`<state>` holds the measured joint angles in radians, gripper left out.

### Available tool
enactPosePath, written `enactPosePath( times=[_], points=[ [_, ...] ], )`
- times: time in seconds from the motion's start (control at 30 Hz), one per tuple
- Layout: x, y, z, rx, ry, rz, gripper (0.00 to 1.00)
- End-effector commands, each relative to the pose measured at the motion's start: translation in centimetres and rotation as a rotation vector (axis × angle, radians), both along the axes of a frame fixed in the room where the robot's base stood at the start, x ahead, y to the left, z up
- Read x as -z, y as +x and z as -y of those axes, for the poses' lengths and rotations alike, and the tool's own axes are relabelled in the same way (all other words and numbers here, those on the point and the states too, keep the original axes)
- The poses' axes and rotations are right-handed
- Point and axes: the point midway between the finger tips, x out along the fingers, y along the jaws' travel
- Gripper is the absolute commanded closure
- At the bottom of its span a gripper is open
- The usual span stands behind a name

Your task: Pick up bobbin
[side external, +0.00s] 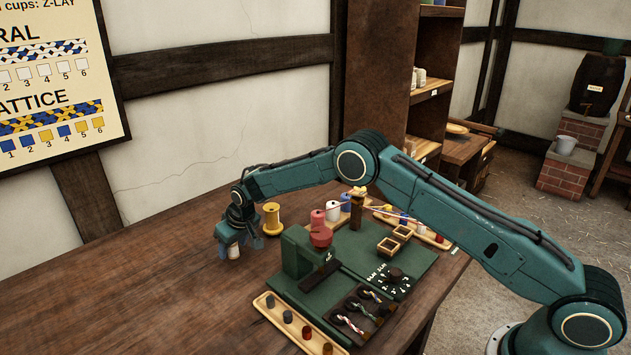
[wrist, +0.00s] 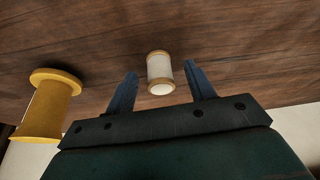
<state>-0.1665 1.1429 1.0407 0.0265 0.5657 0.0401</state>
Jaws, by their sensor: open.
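A small white bobbin (wrist: 160,70) with tan ends stands on the wooden table, between the two blue fingers of my gripper (wrist: 160,78) in the wrist view. A gap shows on each side, so the fingers are apart from it. In the side external view, my gripper (side external: 232,245) is low over the table, and the white bobbin (side external: 234,252) shows partly behind its fingers. A larger yellow bobbin (wrist: 46,105) stands to the left in the wrist view. It also shows in the side external view (side external: 271,219), right of my gripper.
A green board (side external: 345,250) with a green stand (side external: 298,252), small wooden boxes (side external: 388,246) and a dark tray (side external: 362,313) lies to the right. A wooden strip (side external: 300,325) with several pegs is in front. The table left of my gripper is clear.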

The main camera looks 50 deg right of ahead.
Motion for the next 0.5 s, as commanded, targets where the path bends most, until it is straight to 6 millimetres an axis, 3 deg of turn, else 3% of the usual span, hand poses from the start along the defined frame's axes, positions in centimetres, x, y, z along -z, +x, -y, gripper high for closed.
enactPosePath(
  times=[0.5],
  points=[
    [0.57,0.23,0.0,0.0,0.0,0.0,0.46]
  ],
)
